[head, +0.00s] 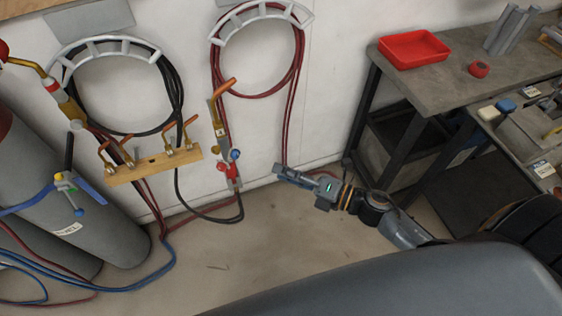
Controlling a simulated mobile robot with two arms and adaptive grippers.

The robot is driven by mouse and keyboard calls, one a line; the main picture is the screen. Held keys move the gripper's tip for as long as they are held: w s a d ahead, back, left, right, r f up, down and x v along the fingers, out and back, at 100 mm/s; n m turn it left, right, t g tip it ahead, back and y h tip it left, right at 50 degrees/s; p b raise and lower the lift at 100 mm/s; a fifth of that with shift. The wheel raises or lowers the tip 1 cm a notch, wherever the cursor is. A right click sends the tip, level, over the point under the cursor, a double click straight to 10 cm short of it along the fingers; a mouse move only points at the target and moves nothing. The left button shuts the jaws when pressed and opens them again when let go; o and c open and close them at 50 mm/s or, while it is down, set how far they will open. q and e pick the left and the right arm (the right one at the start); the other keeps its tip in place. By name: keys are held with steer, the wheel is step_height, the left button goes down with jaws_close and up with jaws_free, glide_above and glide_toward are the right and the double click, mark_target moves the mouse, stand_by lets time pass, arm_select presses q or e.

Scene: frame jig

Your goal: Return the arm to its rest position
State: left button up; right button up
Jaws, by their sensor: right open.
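My right gripper (296,177) is at the middle right of the head view, on my right arm (375,208), which comes in from the lower right. The arm is stretched out to the left, low over the floor and in front of the white wall. The gripper is open, and I see nothing between its fingers. It is right of the red and blue torch valves (232,166) and appears apart from them. My left gripper is not in view.
Gas cylinders (92,215) with blue and red hoses stand at left. A wooden torch rack (153,165) and hose hangers (262,14) are on the wall. A workbench (440,84) with a red tray (413,50) stands at right. The middle floor (240,255) is mostly clear.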

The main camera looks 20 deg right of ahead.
steer(key=s+d+f+m+g+h, duration=0.1)
steer(key=s+d+f+m+h, duration=0.15)
steer(key=f+m, duration=0.45)
steer(key=s+d+f+m+h, duration=0.1)
steer(key=d+f+m+h, duration=0.3)
steer(key=f, duration=0.7)
steer(key=s+d+f+m+g+h, duration=0.1)
steer(key=d+f+m+h, duration=0.3)
steer(key=f, duration=0.5)
steer(key=s+f+m+g+h, duration=0.1)
steer(key=s+f+m+g, duration=0.55)
steer(key=s+f, duration=0.75)
steer(key=s+a+f+m+g, duration=0.1)
steer(key=s+f+m, duration=0.2)
steer(key=s, duration=0.5)
steer(key=s+a+f+m+g, duration=0.2)
steer(key=s+f+m, duration=0.1)
steer(key=s, duration=0.5)
steer(key=shift+m+b, duration=0.3)
steer(key=shift+m, duration=0.05)
